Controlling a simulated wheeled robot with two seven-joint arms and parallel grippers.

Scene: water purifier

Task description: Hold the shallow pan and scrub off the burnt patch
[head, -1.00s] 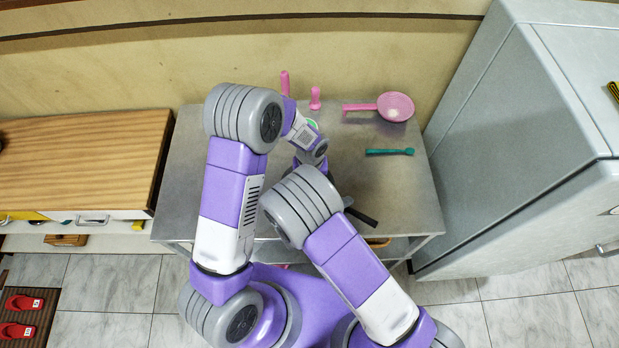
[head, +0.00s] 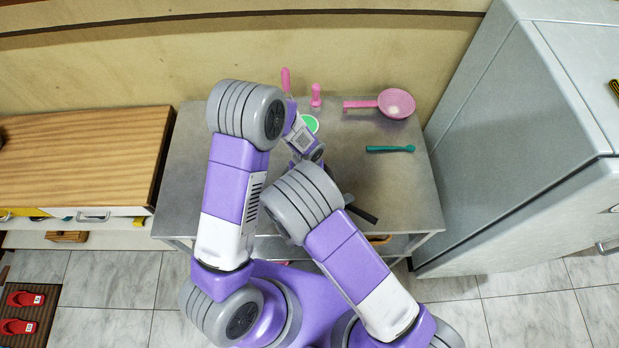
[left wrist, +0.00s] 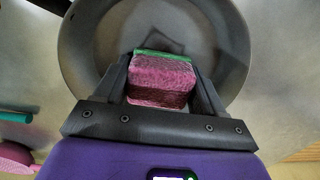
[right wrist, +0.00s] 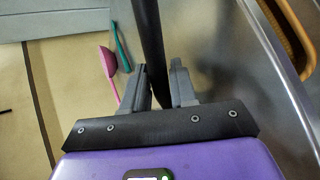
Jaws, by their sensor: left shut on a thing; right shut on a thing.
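My left gripper (left wrist: 163,68) is shut on a pink sponge (left wrist: 162,90) with a green scrubbing face, held over the inside of the grey shallow pan (left wrist: 237,45). Whether the green face touches the pan is hidden. A darker angular patch (left wrist: 165,42) shows on the pan floor just past the sponge; I cannot tell burn from shadow. My right gripper (right wrist: 160,75) is shut on the pan's black handle (right wrist: 150,35). In the head view the handle (head: 362,214) sticks out toward the lower right, and my arms hide the pan bowl and the sponge.
A pink strainer (head: 397,103) and a teal utensil (head: 390,149) lie on the right of the metal table (head: 410,190). Pink upright items (head: 316,95) and a green round thing (head: 310,123) are at the back. A grey fridge (head: 530,150) stands close on the right.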

